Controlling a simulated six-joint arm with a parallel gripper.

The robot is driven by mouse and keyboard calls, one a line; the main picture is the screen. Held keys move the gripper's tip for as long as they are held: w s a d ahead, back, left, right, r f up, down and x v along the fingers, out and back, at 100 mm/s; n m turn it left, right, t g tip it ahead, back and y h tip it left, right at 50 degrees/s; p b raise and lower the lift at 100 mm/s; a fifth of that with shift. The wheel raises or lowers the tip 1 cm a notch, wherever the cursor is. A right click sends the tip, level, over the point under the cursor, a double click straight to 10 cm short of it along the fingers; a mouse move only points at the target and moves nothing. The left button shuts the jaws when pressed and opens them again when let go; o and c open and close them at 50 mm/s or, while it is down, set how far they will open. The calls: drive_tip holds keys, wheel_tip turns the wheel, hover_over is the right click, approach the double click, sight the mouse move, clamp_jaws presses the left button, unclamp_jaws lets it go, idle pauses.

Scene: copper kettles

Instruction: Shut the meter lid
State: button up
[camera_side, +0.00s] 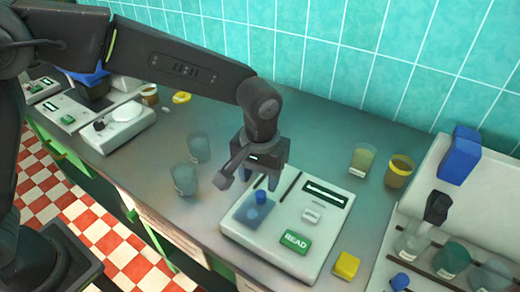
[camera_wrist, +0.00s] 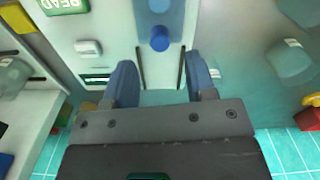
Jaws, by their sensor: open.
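The meter (camera_side: 262,245) is a pale flat box with a green READ button (camera_side: 295,241), a dark display slot and a small white switch. Its lid (camera_side: 243,214) is a see-through blue panel with a round blue knob (camera_side: 261,197), lying flat at the near left of the meter's top. Two dark rails run back from it. A darker round patch shows by the knob; I cannot tell what it is. My gripper (camera_side: 259,181) is open and empty, pointing down above the rails behind the knob. In the wrist view the knob (camera_wrist: 160,40) lies ahead, between the fingers' lines and apart from them.
Two clear beakers (camera_side: 184,180) stand left of the meter. A yellow block (camera_side: 346,266) sits close to the meter's right side. A white rack with flasks (camera_side: 450,257) fills the right.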

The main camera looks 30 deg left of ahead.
sight(260, 195)
wheel_tip(260, 195, up, 8)
idle(0.5)
